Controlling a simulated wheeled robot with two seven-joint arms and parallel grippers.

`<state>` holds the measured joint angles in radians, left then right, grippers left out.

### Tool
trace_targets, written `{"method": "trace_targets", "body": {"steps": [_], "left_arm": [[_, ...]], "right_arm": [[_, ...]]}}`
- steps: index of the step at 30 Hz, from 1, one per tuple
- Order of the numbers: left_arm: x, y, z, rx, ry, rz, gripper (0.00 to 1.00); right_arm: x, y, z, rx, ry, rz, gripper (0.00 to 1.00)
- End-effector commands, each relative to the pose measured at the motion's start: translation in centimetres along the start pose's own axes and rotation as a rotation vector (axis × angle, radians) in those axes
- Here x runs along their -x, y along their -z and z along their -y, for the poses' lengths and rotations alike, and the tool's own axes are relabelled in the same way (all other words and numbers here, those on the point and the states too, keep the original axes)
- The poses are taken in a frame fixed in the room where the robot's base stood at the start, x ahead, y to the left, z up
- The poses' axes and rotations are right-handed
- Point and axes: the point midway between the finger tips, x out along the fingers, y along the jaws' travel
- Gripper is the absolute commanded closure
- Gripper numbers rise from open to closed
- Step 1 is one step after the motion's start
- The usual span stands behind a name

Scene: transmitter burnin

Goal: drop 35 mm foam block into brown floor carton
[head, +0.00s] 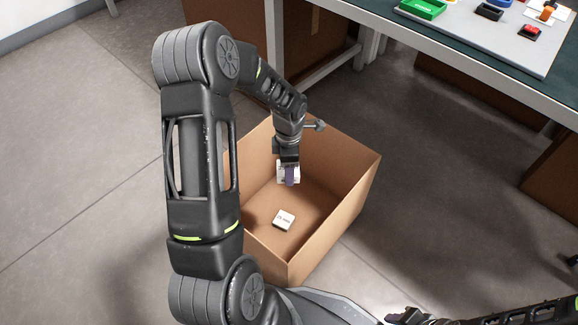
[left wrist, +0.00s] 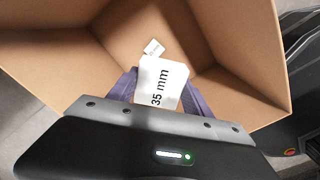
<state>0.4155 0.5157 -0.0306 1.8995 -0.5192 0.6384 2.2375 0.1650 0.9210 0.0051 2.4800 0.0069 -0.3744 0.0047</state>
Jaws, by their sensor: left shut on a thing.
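The brown floor carton (head: 345,195) stands open on the floor. My left gripper (head: 290,177) points down into its open top, with purple fingers shut on the white foam block (head: 281,170). In the left wrist view this foam block (left wrist: 160,85) shows the print "35 mm" between the fingers, above the carton's (left wrist: 235,45) floor. A second small white block (head: 283,220) with red print lies on the carton floor, apart from the held one. My right gripper (head: 408,316) shows only partly at the bottom edge, and its jaws are unclear.
A workbench (head: 480,62) stands at the upper right, with a grey board (head: 470,30) holding a green tray (head: 423,8) and a red part (head: 530,31). Other brown boxes (head: 320,30) stand under and beside the bench. Grey floor (head: 80,180) is clear at the left.

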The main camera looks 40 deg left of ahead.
Motion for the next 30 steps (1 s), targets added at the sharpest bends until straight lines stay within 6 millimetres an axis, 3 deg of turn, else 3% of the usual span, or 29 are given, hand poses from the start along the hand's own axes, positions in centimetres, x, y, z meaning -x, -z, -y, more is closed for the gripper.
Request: {"method": "trace_targets", "body": {"steps": [5,6,14,23,30], "left_arm": [[0.1,0.0,0.0,0.000,0.000,0.000,0.79],[0.1,0.0,0.0,0.000,0.000,0.000,0.40],[0.1,0.0,0.0,-0.001,0.000,0.000,0.19],[0.2,0.0,0.0,-0.001,0.000,0.000,0.17],[2.7,0.0,-0.1,-0.002,-0.003,0.000,0.17]], "right_arm": [[0.0,0.0,0.0,0.000,0.000,0.000,0.64],[0.0,0.0,0.0,0.000,0.000,0.000,0.64],[0.0,0.0,0.0,0.001,0.000,0.001,0.64],[0.1,0.0,0.1,0.001,0.000,0.001,0.64],[1.1,-0.1,0.4,0.001,0.000,0.005,0.64]]}}
